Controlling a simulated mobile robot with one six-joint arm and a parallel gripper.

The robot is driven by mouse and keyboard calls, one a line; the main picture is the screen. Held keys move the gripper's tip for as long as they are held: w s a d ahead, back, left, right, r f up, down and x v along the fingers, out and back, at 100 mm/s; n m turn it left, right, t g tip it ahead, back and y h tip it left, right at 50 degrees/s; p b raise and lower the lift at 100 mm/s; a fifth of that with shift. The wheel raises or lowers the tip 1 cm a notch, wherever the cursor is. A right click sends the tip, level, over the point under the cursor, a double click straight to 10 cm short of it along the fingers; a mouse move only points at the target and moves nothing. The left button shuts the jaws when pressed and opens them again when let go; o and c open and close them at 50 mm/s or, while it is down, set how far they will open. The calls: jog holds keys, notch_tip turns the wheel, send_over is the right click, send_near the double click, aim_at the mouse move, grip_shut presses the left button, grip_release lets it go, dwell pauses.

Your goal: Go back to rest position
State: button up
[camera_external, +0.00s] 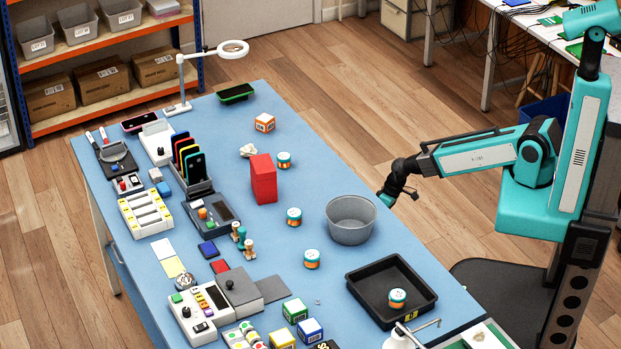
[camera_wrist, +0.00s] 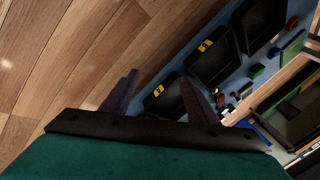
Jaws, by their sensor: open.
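My gripper (camera_external: 388,198) is at the right edge of the blue table (camera_external: 330,140), just right of the grey round bin (camera_external: 351,220) and apart from it. It is small in the external view. In the wrist view my gripper (camera_wrist: 160,88) shows two dark fingers spread apart with nothing between them. The arm reaches left from its teal column, with the forearm roughly level and the wrist bent down. The wrist view looks over wooden floor and the table edge, with black trays (camera_wrist: 212,55) beyond the fingers.
A black tray (camera_external: 362,298) with a small striped jar (camera_external: 397,298) sits at the table's near right. More jars (camera_external: 294,216), a red box (camera_external: 263,179) and a ring lamp (camera_external: 232,49) stand on the table. Wooden floor (camera_external: 440,215) right of the table is clear.

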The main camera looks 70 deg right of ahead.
jog(key=s+a+f+n+g+h+b, duration=0.1)
jog(key=s+a+f+g, duration=0.2)
jog(key=s, duration=0.6)
jog(key=s+f+g+h+b, duration=0.2)
jog(key=s+f+g, duration=0.15)
jog(key=s, duration=0.55)
jog(key=s+a+f+n+g+h+b, duration=0.15)
jog(key=s+f, duration=0.25)
jog(key=s, duration=0.5)
notch_tip(320, 180, up, 18)
jog(key=p, duration=1.8)
jog(key=shift+w+a+f+m, duration=0.2)
jog(key=shift+w+m, duration=0.05)
jog(key=shift+m, duration=0.2)
